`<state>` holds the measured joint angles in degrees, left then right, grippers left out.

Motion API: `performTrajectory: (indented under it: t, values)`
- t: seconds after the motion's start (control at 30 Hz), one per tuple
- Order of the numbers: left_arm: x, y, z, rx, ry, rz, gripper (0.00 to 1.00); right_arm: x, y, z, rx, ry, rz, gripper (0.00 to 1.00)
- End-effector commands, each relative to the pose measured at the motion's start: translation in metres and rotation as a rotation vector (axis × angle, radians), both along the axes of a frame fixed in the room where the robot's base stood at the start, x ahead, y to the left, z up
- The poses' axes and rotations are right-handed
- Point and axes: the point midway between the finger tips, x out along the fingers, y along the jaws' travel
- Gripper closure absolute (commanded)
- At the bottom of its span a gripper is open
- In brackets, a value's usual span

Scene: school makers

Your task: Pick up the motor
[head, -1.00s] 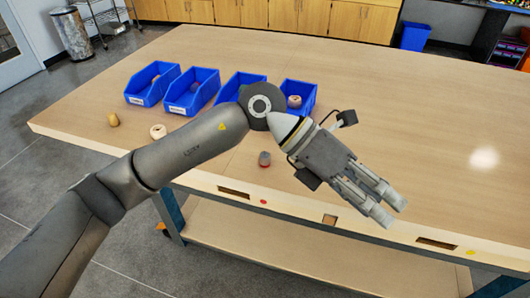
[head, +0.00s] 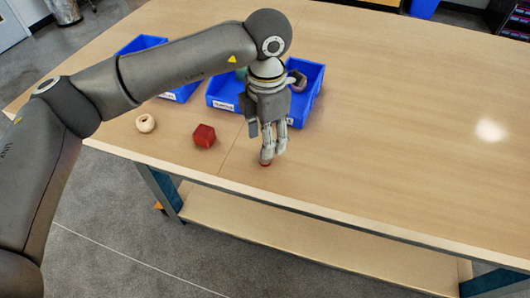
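A small grey piece with a red base, which looks like the motor (head: 266,160), stands on the table near its front edge. My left gripper (head: 274,154) reaches down from above, with its fingertips at the piece and partly covering it. I cannot tell whether the fingers are open around it or shut on it. My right gripper is not in view.
A red block (head: 204,136) and a cream ring-shaped piece (head: 146,123) lie to the left on the wooden table (head: 400,130). Blue bins (head: 225,96) stand behind my gripper, partly hidden by my arm. The table's right side is clear.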

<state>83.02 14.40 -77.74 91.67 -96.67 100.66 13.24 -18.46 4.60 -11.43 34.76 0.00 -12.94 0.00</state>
Motion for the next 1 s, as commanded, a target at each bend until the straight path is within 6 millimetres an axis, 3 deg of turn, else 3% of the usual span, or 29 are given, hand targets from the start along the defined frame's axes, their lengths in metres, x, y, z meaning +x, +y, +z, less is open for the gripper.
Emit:
performTrajectory:
  t: [0.37, 0.67, 1.0]
  values:
    - [-0.007, 0.003, -0.046, 0.0, 0.003, -0.001, 0.51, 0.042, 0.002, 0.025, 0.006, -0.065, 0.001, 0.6]
    - [-0.006, 0.003, -0.053, -0.001, 0.002, -0.001, 0.51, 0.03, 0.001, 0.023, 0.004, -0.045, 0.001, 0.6]
    - [-0.006, 0.003, -0.053, -0.001, 0.002, -0.001, 0.94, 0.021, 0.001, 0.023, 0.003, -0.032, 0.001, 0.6]
